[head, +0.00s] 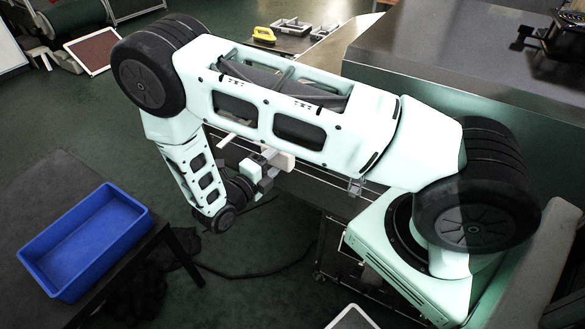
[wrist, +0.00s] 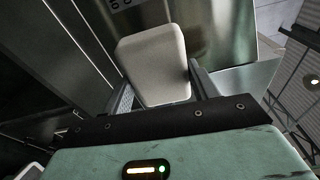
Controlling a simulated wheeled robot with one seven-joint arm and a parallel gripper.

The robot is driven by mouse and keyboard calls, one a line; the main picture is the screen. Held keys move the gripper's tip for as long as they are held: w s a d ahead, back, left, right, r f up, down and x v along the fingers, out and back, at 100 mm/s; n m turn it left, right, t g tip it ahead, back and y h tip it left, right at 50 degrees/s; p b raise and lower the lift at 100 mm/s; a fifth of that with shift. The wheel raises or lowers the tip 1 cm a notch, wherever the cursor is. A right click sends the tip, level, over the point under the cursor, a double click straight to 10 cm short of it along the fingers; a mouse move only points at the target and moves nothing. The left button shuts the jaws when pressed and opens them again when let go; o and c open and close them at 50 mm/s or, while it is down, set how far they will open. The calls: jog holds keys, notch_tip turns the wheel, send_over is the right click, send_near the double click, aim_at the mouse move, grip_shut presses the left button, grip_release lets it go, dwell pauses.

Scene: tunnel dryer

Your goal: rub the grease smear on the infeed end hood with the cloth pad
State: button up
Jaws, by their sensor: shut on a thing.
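The cloth pad (wrist: 152,62) is a pale, rounded block. My gripper (wrist: 162,88) is shut on it, with a dark finger on each side. In the head view the pad (head: 283,160) shows as a small cream piece at my gripper (head: 268,165), below my long arm link. A brushed steel face (wrist: 222,35) rises behind the pad in the wrist view; it may be part of the infeed end hood. I cannot tell whether the pad touches it. The large steel housing (head: 450,50) stands at the upper right of the head view.
A blue bin (head: 84,240) stands on a dark table (head: 40,190) at the left. A yellow tool (head: 264,34) and grey trays lie on a bench at the back. A framed brown panel (head: 93,51) is at upper left.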

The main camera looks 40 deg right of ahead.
jog(key=shift+w+x, duration=0.2)
jog(key=shift+x, duration=1.25)
jog(key=shift+w+x, duration=0.2)
jog(key=shift+x, duration=1.25)
jog(key=shift+x, duration=0.9)
